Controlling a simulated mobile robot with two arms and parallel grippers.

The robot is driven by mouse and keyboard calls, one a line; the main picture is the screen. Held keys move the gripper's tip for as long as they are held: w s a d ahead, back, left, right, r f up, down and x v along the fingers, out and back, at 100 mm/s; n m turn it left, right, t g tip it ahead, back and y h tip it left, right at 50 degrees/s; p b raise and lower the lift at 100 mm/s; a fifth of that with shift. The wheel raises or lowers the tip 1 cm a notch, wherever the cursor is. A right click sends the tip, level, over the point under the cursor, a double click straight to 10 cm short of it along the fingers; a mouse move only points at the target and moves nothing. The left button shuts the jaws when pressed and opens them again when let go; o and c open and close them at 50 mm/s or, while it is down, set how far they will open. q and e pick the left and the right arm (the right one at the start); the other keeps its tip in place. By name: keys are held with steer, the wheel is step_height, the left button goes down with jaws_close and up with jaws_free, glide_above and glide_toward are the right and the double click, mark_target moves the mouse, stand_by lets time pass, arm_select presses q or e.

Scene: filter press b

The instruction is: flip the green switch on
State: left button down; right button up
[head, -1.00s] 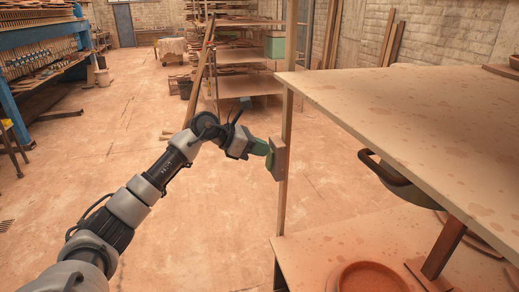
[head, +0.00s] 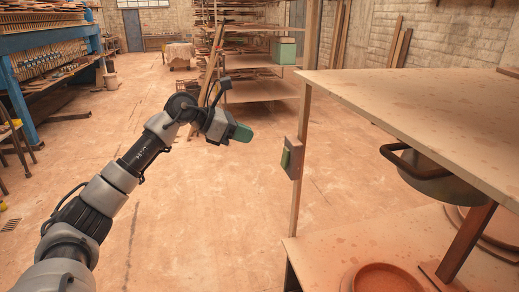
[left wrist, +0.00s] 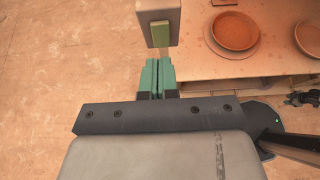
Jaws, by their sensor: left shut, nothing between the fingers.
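The green switch (head: 285,158) is set in a small grey-brown box (head: 293,160) fixed to the wooden post at the shelf's front corner. In the left wrist view the green switch (left wrist: 160,34) shows on its box, just beyond my fingertips. I cannot tell its on or off position for sure. My left gripper (head: 242,133) has green fingers, shut and empty. It is to the left of the switch with a clear gap between them, and it also shows in the left wrist view (left wrist: 157,76).
The wooden shelf unit's top board (head: 420,110) fills the right side. A dark pot (head: 435,178) hangs or stands under it, and a terracotta dish (head: 378,278) lies on the lower board. Open floor lies left of the post.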

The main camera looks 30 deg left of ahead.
arm_select(q)
steer(key=r, duration=0.1)
steer(key=s+a+r, duration=0.1)
steer(key=s+a+r+b, duration=0.1)
steer(key=shift+r, duration=0.1)
steer(key=shift+d, duration=0.1)
stand_by(0.5)
